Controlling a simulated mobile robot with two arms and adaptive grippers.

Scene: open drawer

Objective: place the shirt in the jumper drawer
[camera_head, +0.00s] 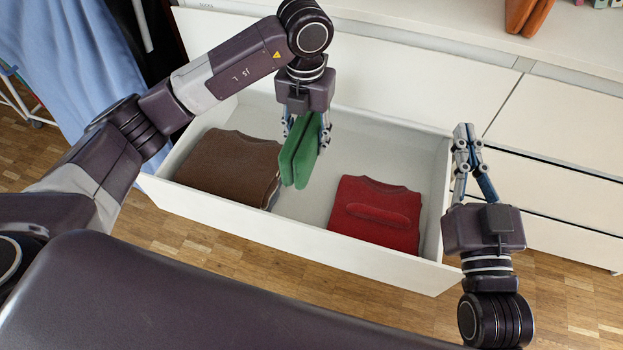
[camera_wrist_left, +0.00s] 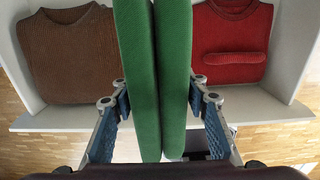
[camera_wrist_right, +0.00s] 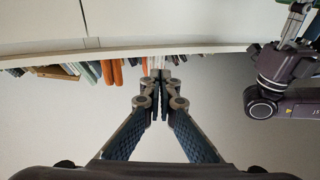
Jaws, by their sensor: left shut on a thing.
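A folded green shirt (camera_head: 300,155) hangs upright in my left gripper (camera_head: 307,130), above the gap in the middle of the open drawer (camera_head: 225,222). In the left wrist view the shirt (camera_wrist_left: 152,75) fills the space between the two fingers of my left gripper (camera_wrist_left: 155,105). A folded brown jumper (camera_head: 228,165) lies in the drawer's left part, and a folded red jumper (camera_head: 372,225) lies in its right part. The shirt's lower edge may or may not touch the drawer floor; I cannot tell. My right gripper (camera_head: 466,140) is shut and empty beside the drawer's right wall.
The white dresser (camera_head: 550,130) stands behind, with closed drawers at the right. Orange things (camera_head: 528,15) stand on its top. Blue cloth (camera_head: 70,60) hangs at the left. The drawer floor between the two jumpers is bare. Wooden floor (camera_head: 210,255) lies in front.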

